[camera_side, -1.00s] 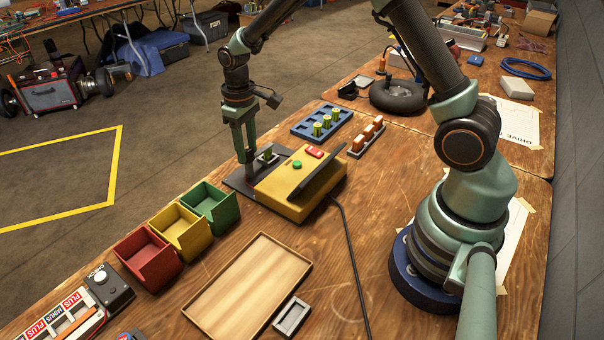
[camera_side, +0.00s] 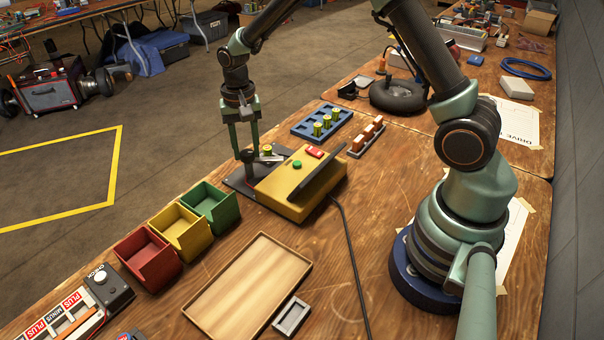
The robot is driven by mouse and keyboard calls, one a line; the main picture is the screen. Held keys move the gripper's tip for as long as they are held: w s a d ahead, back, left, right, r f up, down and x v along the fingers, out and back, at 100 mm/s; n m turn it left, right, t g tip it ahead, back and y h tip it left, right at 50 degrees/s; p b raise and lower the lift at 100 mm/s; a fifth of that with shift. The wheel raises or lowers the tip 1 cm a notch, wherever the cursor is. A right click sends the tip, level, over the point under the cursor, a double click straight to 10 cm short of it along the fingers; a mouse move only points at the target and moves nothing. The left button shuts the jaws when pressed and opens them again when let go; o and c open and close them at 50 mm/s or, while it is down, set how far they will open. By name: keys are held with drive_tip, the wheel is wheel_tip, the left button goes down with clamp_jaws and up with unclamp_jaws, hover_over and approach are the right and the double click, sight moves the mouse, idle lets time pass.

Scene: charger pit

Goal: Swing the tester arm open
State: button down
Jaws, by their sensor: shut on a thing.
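The tester is a yellow box (camera_side: 290,204) with a green button, a red part and a tilted dark panel, on a dark base plate (camera_side: 240,182). My gripper (camera_side: 246,159) is low over the base plate at the tester's left side, its two green fingers pointing down. It is shut on the tester arm (camera_side: 270,157), a small grey piece; the grip is mostly hidden by the fingers.
A blue tray (camera_side: 342,118) with several green cells and a rack of orange-topped pieces (camera_side: 368,138) stand behind the tester. Green (camera_side: 222,224), yellow (camera_side: 190,247) and red (camera_side: 160,270) bins stand to the front left. A wooden tray (camera_side: 205,303) lies in front. A black cable (camera_side: 352,250) runs forward.

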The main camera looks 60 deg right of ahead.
sight(246, 152)
drive_tip(key=m, duration=0.3)
drive_tip(key=shift+m, duration=2.2)
drive_tip(key=shift+c, duration=2.2)
unclamp_jaws()
drive_tip(key=shift+r, duration=0.1)
wheel_tip(246, 152, up, 12)
